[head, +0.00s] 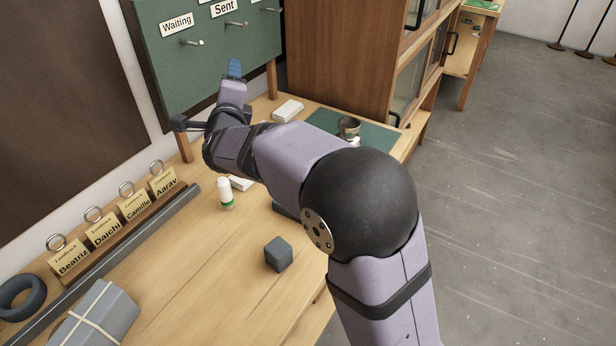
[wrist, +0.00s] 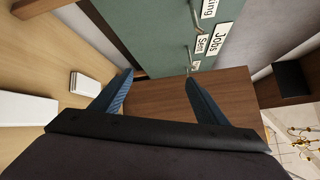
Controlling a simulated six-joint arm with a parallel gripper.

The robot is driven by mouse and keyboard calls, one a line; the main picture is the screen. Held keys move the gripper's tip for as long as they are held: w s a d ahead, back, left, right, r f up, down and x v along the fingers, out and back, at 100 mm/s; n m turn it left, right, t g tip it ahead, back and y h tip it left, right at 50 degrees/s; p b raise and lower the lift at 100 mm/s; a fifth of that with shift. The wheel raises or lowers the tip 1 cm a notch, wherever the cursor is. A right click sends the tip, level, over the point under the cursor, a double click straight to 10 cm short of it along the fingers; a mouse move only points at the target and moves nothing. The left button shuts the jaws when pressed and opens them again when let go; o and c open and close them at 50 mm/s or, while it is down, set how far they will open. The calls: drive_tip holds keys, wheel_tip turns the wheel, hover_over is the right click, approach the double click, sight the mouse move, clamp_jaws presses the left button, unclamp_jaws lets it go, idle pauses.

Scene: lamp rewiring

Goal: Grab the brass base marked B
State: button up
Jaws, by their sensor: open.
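My gripper (wrist: 159,76) is open in the wrist view, with two blue fingers apart and nothing between them. In the head view its blue fingertip (head: 234,69) is raised in front of the green peg board. I cannot make out a brass base with a letter B in either view. A small round dull-metal piece (head: 348,126) stands on the green mat (head: 378,137) at the back of the bench, right of and apart from my gripper. No letter on it is legible. My arm hides part of the bench.
The green board (head: 215,55) carries pegs and labels. A wooden cabinet (head: 340,45) stands behind the bench (head: 190,275). A white-green bottle (head: 225,192), grey cube (head: 278,254), name tags (head: 104,229) and grey wrapped parcel (head: 100,318) occupy the bench. Brass lamp arms (wrist: 303,137) show at the wrist view's right.

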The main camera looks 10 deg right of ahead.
drive_tip(key=d+f+m+g+h+b, duration=0.35)
drive_tip(key=d+f+m+h, duration=0.4)
drive_tip(key=m, duration=0.75)
drive_tip(key=shift+s+d+f+m+g+h+b, duration=0.45)
drive_tip(key=shift+s+d+f+m+g, duration=0.4)
drive_tip(key=shift+f+m, duration=1.25)
drive_tip(key=shift+s+d+f+m+g+h+b, duration=0.5)
drive_tip(key=shift+s+f+m+g, duration=0.7)
drive_tip(key=shift+f, duration=1.45)
drive_tip(key=shift+s+d+f+m+g+h+b, duration=0.3)
drive_tip(key=shift+s+d+f+m+g+h, duration=0.35)
drive_tip(key=shift+f+m+g, duration=1.1)
drive_tip(key=shift+t, duration=0.45)
drive_tip(key=shift+w+d+f+p, duration=0.15)
drive_tip(key=shift+w+d+f, duration=0.25)
drive_tip(key=shift+d+f, duration=0.25)
drive_tip(key=shift+w+d+f+p, duration=0.15)
drive_tip(key=shift+w+d+f, duration=0.3)
drive_tip(key=shift+d, duration=0.3)
drive_tip(key=shift+w+d+f+p, duration=0.15)
drive_tip(key=shift+w+d+f, duration=0.15)
drive_tip(key=shift+d+f, duration=0.4)
drive_tip(key=shift+r, duration=0.1)
drive_tip(key=c, duration=1.4)
